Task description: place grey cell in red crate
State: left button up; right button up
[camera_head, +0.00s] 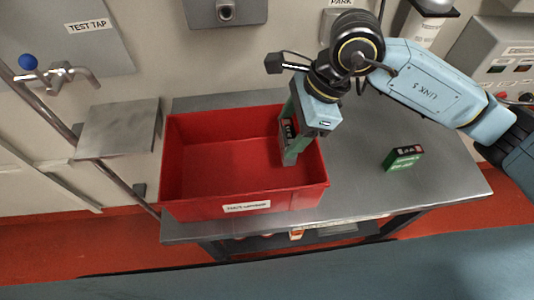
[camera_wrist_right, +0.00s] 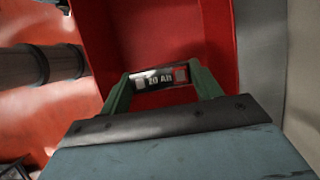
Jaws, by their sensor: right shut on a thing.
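The red crate (camera_head: 190,208) stands on the grey table, open side up, with a white label on its front wall. My right gripper (camera_head: 290,148) is over the right part of the crate, its green fingers pointing down. It is shut on a cell (camera_head: 288,129) with a dark top face. In the right wrist view the same cell (camera_wrist_right: 160,78) sits between both fingers, marked "20 AH", with the red crate (camera_wrist_right: 215,30) behind it. My left gripper is not in view.
A green cell with a dark top (camera_head: 404,157) stands on the table (camera_head: 440,185) right of the crate. A metal shelf (camera_head: 118,128) and a tap (camera_head: 72,72) are at the left. The crate's visible floor looks empty.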

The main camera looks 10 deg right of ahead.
notch_tip(320, 180, down, 7)
jog(key=shift+f, duration=0.15)
dwell(0.4)
jog(key=shift+f, duration=0.15)
jog(key=o, duration=1.2)
jog(key=shift+c, duration=0.2)
jog(key=v, duration=1.2)
